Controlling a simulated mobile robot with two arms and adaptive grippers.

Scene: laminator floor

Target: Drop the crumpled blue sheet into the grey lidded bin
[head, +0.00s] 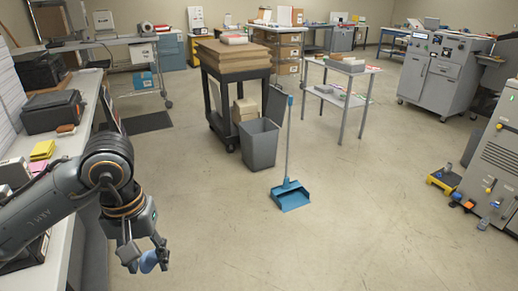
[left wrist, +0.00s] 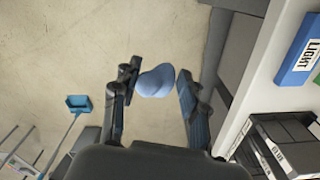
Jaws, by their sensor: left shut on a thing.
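The grey bin (head: 259,147) stands on the floor near the middle of the head view, well beyond and to the right of the gripper. Its dark lid (head: 276,105) is raised at the back right. My right gripper is out of view.
A blue long-handled dustpan (head: 290,196) stands right of the bin, close to it. A dark cart (head: 233,72) with boards is behind the bin. A workbench (head: 85,120) runs along the left. Open floor (head: 205,205) lies between my gripper and the bin.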

